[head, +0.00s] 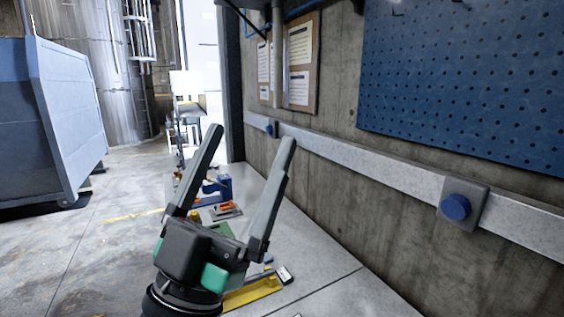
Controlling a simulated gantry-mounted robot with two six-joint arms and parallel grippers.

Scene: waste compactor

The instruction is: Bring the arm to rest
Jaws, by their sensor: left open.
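My left gripper (248,142) comes up from the lower middle of the head view. Its two long grey fingers stand wide apart, pointing up and away, with nothing between them. It is in front of the workbench (322,268) and hides part of what lies on it. My right gripper is not in the head view.
A concrete wall runs along the right with a blue pegboard (470,75) and a blue round button (455,207) on a rail. Small items, including a blue object (224,186) and a yellow bar (254,293), lie behind the gripper. A large blue-grey container (75,110) stands left on open floor.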

